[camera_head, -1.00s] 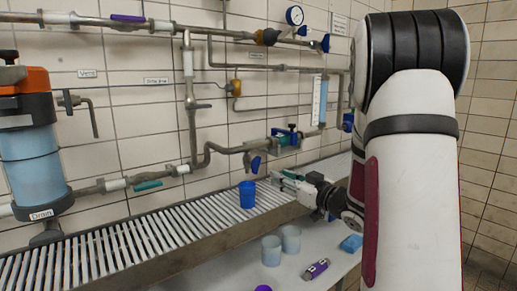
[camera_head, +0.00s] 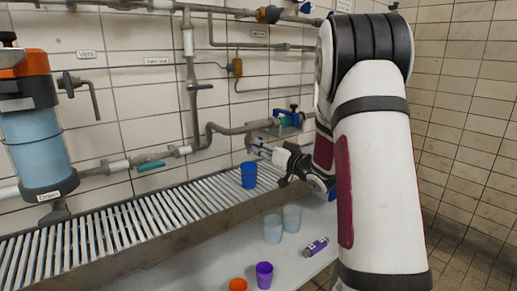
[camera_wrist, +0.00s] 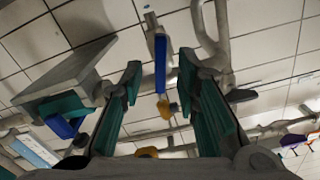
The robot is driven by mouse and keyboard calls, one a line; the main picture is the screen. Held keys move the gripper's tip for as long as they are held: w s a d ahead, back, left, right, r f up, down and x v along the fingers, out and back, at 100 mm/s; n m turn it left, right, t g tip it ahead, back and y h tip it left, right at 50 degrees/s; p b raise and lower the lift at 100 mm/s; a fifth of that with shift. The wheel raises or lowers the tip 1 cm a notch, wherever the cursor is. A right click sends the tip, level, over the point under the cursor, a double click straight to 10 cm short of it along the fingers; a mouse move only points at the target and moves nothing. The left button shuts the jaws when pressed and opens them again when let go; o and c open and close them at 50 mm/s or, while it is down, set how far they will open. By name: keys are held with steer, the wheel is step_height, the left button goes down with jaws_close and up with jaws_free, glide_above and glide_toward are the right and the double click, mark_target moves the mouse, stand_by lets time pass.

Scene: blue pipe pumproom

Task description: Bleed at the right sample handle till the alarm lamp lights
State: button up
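My gripper (camera_wrist: 160,68) is open, with its two teal-padded fingers apart. In the wrist view a blue handle (camera_wrist: 160,62) on a grey pipe end shows in the gap between the fingertips; I cannot tell whether either finger touches it. In the head view my gripper (camera_head: 262,148) is at the pipe outlet, above and slightly right of a blue cup (camera_head: 248,175), and largely hides the handle. The cup stands upright on the slatted grating (camera_head: 150,212). I cannot make out an alarm lamp in either view.
Two pale cups (camera_head: 291,217), a purple cup (camera_head: 264,274), an orange cup (camera_head: 237,285) and a purple tube (camera_head: 316,246) are on the lower shelf. A blue-and-orange tank (camera_head: 36,140) stands left. Pipes line the tiled wall, including a teal-handled valve (camera_head: 151,166).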

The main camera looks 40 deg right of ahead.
steer(key=shift+w, duration=1.45)
jaws_close()
